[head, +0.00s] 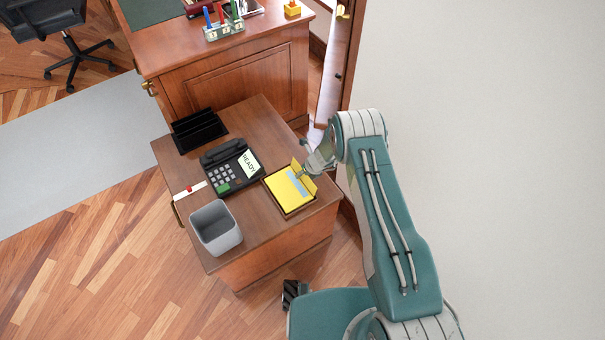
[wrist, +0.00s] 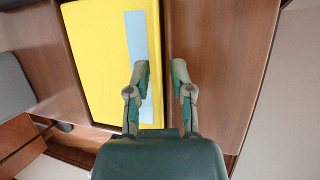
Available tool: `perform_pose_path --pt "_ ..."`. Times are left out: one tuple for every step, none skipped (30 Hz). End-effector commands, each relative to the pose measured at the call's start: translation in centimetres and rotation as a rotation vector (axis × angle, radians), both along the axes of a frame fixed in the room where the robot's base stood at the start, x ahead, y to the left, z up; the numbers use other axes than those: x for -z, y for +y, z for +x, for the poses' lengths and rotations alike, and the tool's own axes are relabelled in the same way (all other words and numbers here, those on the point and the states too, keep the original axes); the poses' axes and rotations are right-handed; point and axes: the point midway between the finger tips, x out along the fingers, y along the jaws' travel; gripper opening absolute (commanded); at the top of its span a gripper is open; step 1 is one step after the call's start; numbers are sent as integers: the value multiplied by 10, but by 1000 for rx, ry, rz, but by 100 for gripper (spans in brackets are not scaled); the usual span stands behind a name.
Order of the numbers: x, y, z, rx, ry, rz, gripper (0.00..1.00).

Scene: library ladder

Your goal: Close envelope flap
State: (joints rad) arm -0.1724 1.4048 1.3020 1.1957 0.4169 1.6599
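The yellow envelope (head: 288,188) lies in a shallow dark-edged tray (head: 290,214) on the small wooden desk. A light blue strip (head: 297,184) runs along its right side. Its yellow flap (head: 304,176) stands raised at that side. In the wrist view the envelope (wrist: 98,60) and the blue strip (wrist: 136,35) show at left, and I cannot make out the flap apart from them. My gripper (wrist: 161,72) is open, its fingers on either side of the envelope's right edge. In the head view my gripper (head: 306,171) is at the flap; I cannot tell whether they touch.
A black phone (head: 231,167) with a "READY" screen stands left of the tray. A black holder (head: 198,131) is behind it, and a grey bin (head: 215,228) at the front left. A white strip with a red knob (head: 189,189) lies at the left edge. A wall is at right.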

Motion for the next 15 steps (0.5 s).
perform_pose_path --pt "0 0 0 0 0 0 0" --pt "0 0 0 0 0 0 0" --pt "0 0 0 0 0 0 0" --pt "0 0 0 0 0 0 0" --pt "0 0 0 0 0 0 0" --pt "0 0 0 0 0 0 0" --pt "0 0 0 0 0 0 0" --pt "0 0 0 0 0 0 0" --pt "0 0 0 0 -1 -2 0" --pt "0 0 0 0 -4 -5 0" --pt "0 1 0 0 -7 -11 0" --pt "0 2 0 1 -15 -22 0" --pt "-1 2 -1 0 -25 -33 0" --pt "-1 3 -1 -1 -35 -48 0" --pt "-1 4 -2 -1 -49 -70 0"
